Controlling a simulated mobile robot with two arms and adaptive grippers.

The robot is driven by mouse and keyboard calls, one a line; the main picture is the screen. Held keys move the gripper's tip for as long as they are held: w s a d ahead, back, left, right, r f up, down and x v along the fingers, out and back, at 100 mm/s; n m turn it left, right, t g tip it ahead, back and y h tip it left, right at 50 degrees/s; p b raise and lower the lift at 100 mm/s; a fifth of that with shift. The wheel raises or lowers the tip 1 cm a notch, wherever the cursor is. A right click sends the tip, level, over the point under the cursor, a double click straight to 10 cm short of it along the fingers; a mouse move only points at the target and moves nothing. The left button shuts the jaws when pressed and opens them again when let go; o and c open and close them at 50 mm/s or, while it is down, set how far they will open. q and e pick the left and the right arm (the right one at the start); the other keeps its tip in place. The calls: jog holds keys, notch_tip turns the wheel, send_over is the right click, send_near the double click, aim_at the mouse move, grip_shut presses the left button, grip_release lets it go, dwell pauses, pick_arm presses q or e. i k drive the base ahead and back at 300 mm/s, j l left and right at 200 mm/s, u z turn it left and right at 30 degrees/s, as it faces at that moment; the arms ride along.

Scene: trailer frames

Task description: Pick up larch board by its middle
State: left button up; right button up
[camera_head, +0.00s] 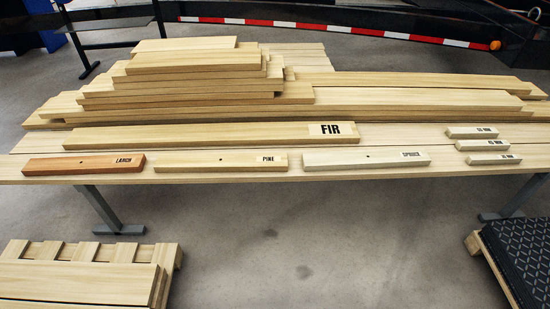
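Neither of my grippers is in view.
The pine board (215,162) and the spruce board (350,160) lie in the same row. A longer fir board (220,134) lies behind. Board stacks (190,85) fill the back. Small labelled blocks (487,146) sit right. A pallet (110,255) stands front left; floor between is clear.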

aim_at(125, 163)
jog(key=u, duration=1.35)
jog(key=i+l+z, duration=0.1)
jog(key=i+z, duration=0.45)
jog(key=i, duration=0.05)
